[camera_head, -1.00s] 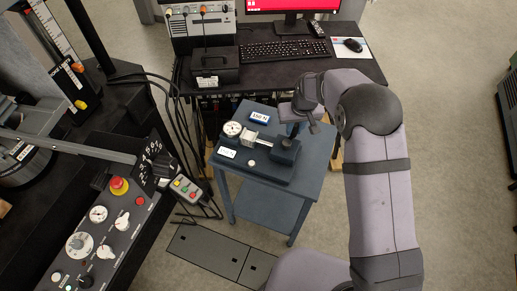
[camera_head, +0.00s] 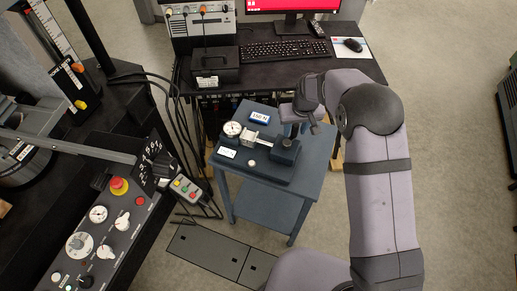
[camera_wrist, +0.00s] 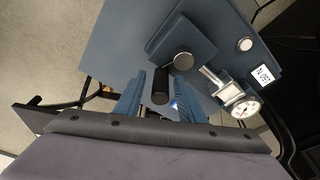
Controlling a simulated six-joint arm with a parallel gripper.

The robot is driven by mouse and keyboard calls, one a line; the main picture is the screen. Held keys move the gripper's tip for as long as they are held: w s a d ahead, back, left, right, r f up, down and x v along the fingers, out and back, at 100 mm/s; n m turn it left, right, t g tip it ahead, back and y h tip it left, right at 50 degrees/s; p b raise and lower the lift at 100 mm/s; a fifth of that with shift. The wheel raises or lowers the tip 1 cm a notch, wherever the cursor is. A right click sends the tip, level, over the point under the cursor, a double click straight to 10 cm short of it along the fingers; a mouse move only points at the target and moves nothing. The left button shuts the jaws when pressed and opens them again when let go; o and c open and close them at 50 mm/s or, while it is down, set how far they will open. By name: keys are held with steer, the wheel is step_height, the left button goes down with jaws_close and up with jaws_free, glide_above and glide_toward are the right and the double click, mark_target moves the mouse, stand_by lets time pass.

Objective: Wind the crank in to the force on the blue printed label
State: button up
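The press fixture (camera_head: 262,165) with its crank stands on a small blue-grey table. A round dial gauge (camera_head: 232,129) is at its left end, with a pale metal part (camera_head: 251,138) beside it. The gauge (camera_wrist: 243,108) also shows in the wrist view; its reading is too small to tell. The black crank handle (camera_wrist: 161,84) lies between the two blue fingers of my gripper (camera_wrist: 158,97), with visible gaps on both sides. My gripper is open around it, above the fixture's right end.
A desk with keyboard (camera_head: 284,50), mouse (camera_head: 353,45) and monitor stands behind the small table. A control panel (camera_head: 105,225) with a red stop button is at left, with a hand pendant (camera_head: 186,188) and hanging cables. The small table's right side is bare.

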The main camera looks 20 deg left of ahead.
steer(key=shift+r, duration=0.2)
steer(key=shift+p+v, duration=1.95)
steer(key=shift+v, duration=0.7)
